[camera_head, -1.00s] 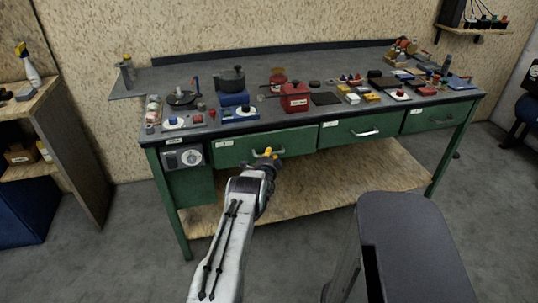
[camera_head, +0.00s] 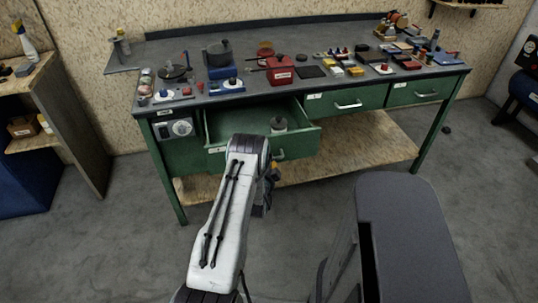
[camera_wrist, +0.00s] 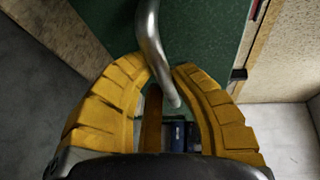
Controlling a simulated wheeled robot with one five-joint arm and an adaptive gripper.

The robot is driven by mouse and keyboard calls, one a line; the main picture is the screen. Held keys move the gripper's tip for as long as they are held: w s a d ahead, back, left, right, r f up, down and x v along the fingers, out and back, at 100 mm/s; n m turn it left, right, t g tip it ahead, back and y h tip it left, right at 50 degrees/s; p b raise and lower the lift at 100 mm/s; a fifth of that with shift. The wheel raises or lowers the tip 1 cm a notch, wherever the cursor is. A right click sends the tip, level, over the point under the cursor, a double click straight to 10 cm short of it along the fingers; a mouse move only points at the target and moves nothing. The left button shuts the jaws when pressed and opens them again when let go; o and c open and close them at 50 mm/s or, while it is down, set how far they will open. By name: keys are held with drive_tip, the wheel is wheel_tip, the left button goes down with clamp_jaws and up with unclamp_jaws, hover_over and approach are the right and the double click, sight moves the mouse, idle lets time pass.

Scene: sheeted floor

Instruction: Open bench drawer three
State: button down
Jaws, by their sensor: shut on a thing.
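The left green drawer (camera_head: 303,143) under the bench (camera_head: 300,97) stands pulled out, its inside showing. In the head view my gripper (camera_head: 272,172) is mostly hidden behind my arm, at the drawer's front. The middle drawer (camera_head: 347,101) and right drawer (camera_head: 415,92) are shut. The drawer labels are too small to read.
The bench top carries a red box (camera_head: 280,71), a pot and many small items. A wooden lower shelf (camera_head: 350,148) lies beneath. The grey floor in front is clear.

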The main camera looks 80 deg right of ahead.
drive_tip(key=shift+s+a, duration=0.1)
drive_tip(key=shift+a, duration=0.45)
drive_tip(key=c, duration=1.1)
unclamp_jaws()
drive_tip(key=shift+a+r, duration=0.35)
drive_tip(key=shift+a, duration=1.6)
drive_tip(key=shift+a+r, duration=0.35)
drive_tip(key=shift+a, duration=1.65)
drive_tip(key=shift+a+r, duration=0.35)
drive_tip(key=shift+a, duration=1.6)
